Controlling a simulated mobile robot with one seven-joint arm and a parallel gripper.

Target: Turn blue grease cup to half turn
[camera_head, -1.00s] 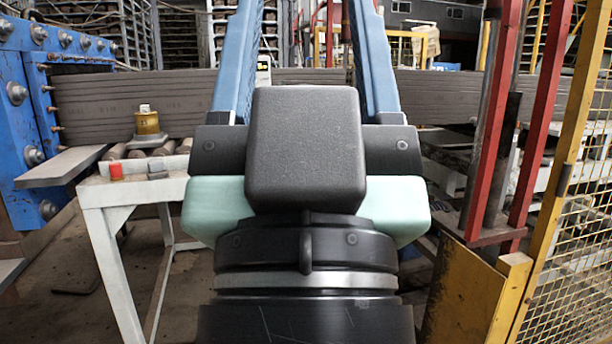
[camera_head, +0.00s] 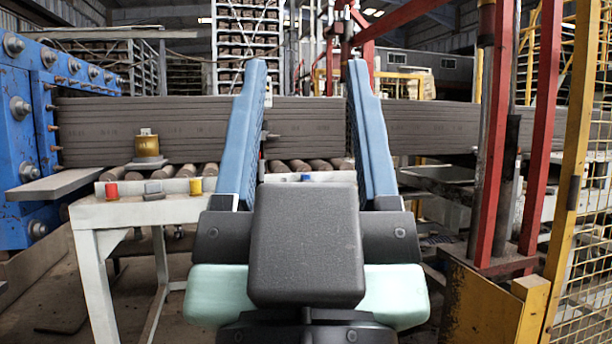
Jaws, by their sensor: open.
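A small blue cup (camera_head: 306,178), which looks like the blue grease cup, sits on a white rail in front of the rollers. It shows in the gap between the two long blue fingers of my gripper (camera_head: 306,72). The fingers are wide apart and nothing is held between them. The cup looks to be beyond my gripper, not touching either finger; the exact distance is unclear. The dark gripper body (camera_head: 306,245) hides the rail's lower part and what lies below the cup.
Red posts (camera_head: 497,130) and a yellow mesh fence (camera_head: 590,210) stand at right.

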